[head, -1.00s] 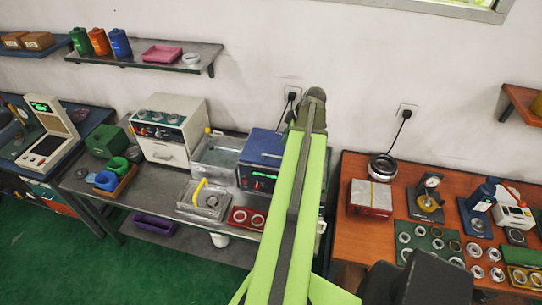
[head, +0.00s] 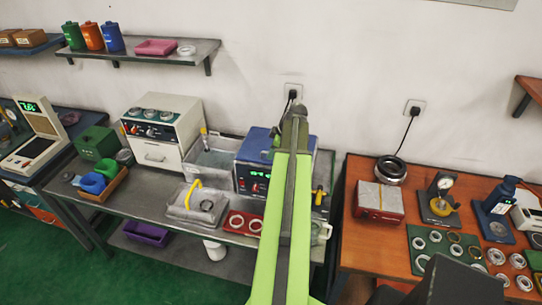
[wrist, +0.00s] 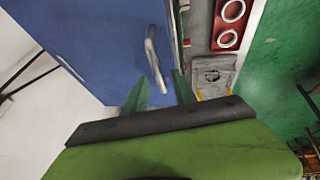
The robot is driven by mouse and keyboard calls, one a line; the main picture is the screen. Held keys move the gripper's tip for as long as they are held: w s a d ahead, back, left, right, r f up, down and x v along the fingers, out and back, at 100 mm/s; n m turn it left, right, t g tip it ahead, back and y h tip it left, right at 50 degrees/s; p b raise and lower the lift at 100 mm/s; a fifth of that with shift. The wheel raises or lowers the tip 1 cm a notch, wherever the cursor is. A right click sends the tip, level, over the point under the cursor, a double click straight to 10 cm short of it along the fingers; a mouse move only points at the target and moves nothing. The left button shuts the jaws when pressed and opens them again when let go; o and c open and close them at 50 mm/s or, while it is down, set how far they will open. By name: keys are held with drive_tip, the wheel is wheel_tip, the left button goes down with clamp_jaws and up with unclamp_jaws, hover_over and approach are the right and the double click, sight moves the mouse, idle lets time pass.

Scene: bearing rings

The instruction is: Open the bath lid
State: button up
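The bath is a blue box (head: 250,176) with a green-lit front panel, on the grey bench left of my arm in the head view. My arm covers its right part. In the wrist view its blue lid (wrist: 95,45) fills the upper left and looks shut. A metal bar handle (wrist: 152,55) stands on the lid. My gripper (wrist: 161,76) is open, its two green fingers apart at the handle's near end. That end shows between the fingers; I cannot tell whether they touch it. In the head view my fingers are hard to make out beyond the arm.
An open clear-walled tank (head: 212,162) stands left of the bath. A basket with a yellow handle (head: 196,208) and a red ring tray (head: 243,223) lie in front. A yellow-handled part (head: 319,196) is right of my arm. An orange-brown table (head: 362,242) stands further right.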

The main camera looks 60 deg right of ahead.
clamp_jaws()
drive_tip(key=shift+a, duration=0.1)
idle(1.2)
